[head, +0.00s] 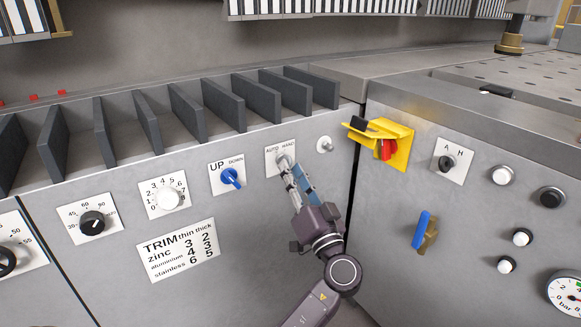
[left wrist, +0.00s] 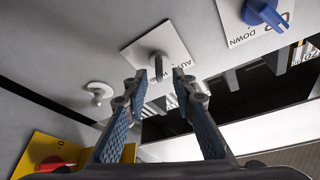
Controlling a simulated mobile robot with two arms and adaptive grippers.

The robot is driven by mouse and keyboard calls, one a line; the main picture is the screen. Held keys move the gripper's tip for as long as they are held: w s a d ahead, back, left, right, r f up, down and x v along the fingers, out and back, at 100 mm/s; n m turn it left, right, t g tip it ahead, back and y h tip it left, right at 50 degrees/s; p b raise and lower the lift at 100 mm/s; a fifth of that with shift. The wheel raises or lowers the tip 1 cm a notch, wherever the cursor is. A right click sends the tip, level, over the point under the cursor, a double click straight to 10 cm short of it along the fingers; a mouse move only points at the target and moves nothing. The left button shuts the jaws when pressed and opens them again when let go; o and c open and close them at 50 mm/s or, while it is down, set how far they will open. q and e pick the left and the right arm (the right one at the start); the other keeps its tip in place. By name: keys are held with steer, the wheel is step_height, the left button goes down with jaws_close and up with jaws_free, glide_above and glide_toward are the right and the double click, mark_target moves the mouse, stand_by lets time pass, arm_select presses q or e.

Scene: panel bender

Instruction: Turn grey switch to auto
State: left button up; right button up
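The grey switch (head: 283,160) sits on a white plate marked AUTO and HAND on the grey front panel. It also shows in the left wrist view (left wrist: 159,66) as a dark grey knob. Which mark it points to, I cannot tell, as my fingers cover part of it in the head view. My left gripper (head: 289,172) reaches up to the plate from below. In the left wrist view the left gripper (left wrist: 160,78) is open, with its fingertips apart on either side of the knob. I see no clear contact. My right gripper is not in view.
The blue UP/DOWN switch (head: 232,178) is left of the plate. A small silver knob (head: 325,145) is to its right. A yellow bracket with a red switch (head: 388,150) juts out further right. Dark fins (head: 225,103) stand above the panel. An A/H switch (head: 446,162) is on the right panel.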

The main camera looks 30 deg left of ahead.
arm_select(q)
steer(key=shift+x, duration=1.2)
jaws_close()
